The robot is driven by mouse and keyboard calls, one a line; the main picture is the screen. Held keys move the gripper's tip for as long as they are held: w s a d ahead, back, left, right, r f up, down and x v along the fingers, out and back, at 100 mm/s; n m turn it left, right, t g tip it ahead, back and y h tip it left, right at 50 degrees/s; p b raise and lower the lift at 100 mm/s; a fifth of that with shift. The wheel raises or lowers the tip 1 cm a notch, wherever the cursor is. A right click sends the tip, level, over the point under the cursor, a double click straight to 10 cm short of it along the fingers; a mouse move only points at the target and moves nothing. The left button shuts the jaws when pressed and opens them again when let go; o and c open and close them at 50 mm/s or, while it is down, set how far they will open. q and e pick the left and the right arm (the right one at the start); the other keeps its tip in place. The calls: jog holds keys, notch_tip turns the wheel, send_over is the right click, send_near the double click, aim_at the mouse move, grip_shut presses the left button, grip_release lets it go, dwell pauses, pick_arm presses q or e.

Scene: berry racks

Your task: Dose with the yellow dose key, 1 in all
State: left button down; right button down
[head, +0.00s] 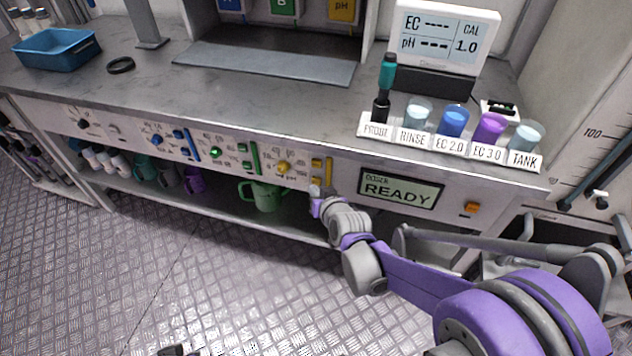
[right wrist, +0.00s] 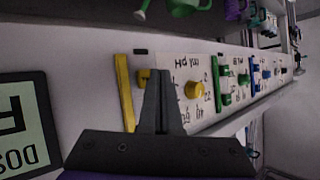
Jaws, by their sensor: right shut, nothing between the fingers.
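The yellow dose key (head: 317,166) is a small block on the front panel, beside a long yellow bar (head: 328,171) and a yellow knob (head: 283,167). In the right wrist view the yellow key (right wrist: 142,76) is partly hidden behind my fingers. My right gripper (head: 315,190) is shut and empty, its tips at the key's lower part. It shows large in the right wrist view (right wrist: 158,78). I cannot tell whether the tips touch the key. The display (head: 400,189) reads READY. A dark piece at the bottom edge may be my left gripper.
Blue and green knobs and keys sit left on the same panel. A green watering can (head: 264,195) and several cups stand on the shelf below. Labelled cups, a probe and a meter (head: 444,38) stand on the counter. The floor in front is clear.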

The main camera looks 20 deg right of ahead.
jog(key=shift+w+d, duration=0.35)
jog(key=shift+w, duration=0.2)
dwell(0.7)
dwell(0.3)
jog(key=shift+s+a, duration=0.5)
jog(key=shift+s, duration=0.25)
jog(key=s+a, duration=0.2)
jog(key=s, duration=0.2)
jog(key=shift+s+a, duration=0.1)
jog(key=shift+a, duration=0.3)
dwell(0.6)
